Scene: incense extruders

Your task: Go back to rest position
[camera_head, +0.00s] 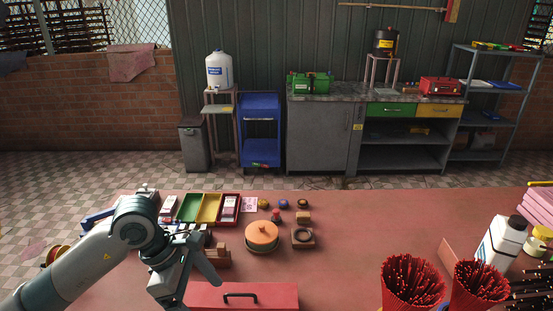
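My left arm reaches in from the lower left. My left gripper (196,290) points down over the near left part of the red table (340,230). Its fingers look spread apart, with nothing seen between them. It is close to the left end of a red box or drawer with a black handle (240,296) at the table's near edge; I cannot tell whether it touches it. My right gripper is not in view.
Behind the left gripper are coloured trays (208,208), a lidded round orange pot (262,235) and small blocks. Red bundles of sticks (412,284) and a white bottle (500,243) stand at the right. The table's middle is clear. A grey cabinet (320,135) stands beyond.

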